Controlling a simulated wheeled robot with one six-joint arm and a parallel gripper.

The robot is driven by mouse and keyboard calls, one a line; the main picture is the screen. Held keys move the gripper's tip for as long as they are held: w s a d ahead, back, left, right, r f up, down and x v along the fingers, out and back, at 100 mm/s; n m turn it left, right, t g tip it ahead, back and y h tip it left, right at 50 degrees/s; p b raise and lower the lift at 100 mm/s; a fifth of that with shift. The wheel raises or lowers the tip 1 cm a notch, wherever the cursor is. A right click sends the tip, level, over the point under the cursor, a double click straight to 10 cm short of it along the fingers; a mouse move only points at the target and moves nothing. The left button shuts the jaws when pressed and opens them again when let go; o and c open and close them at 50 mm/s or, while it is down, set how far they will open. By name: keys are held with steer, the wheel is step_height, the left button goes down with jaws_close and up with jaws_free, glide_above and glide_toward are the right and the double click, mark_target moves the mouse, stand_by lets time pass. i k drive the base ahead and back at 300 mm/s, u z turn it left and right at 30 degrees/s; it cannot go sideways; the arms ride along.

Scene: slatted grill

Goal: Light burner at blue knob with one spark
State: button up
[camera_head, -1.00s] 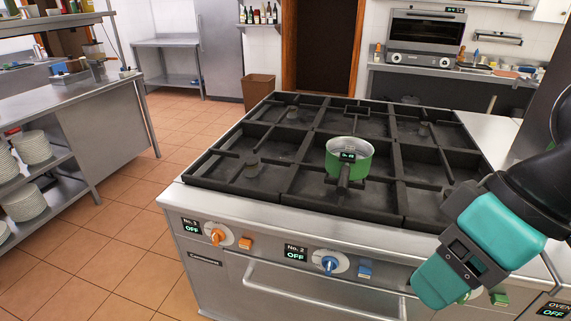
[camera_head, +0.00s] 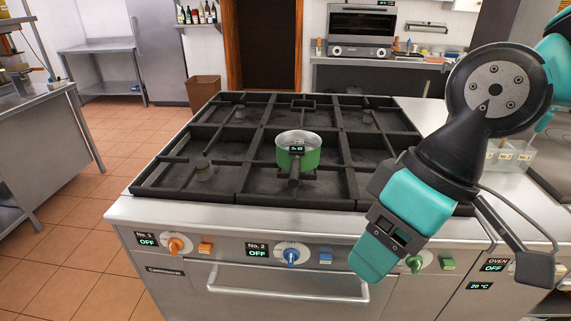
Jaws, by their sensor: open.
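The blue knob (camera_head: 291,257) sits on a white dial in the middle of the stove's front panel. The No. 2 display (camera_head: 257,249) to its left reads OFF. A blue button (camera_head: 325,258) is just right of the knob. My gripper (camera_head: 372,268) is in front of the panel, right of the blue button, pointing down and left. It is apart from the knob and looks empty; its fingertips are hard to make out. A green pot (camera_head: 298,151) stands on the grate above the blue knob.
An orange knob (camera_head: 174,246) and orange button (camera_head: 206,249) are to the left, with the No. 3 display reading OFF. An oven handle (camera_head: 287,287) runs below the panel.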

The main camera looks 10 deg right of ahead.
mark_target(291, 255)
steer(key=z, duration=3.65)
steer(key=k, duration=1.55)
steer(key=u, duration=1.45)
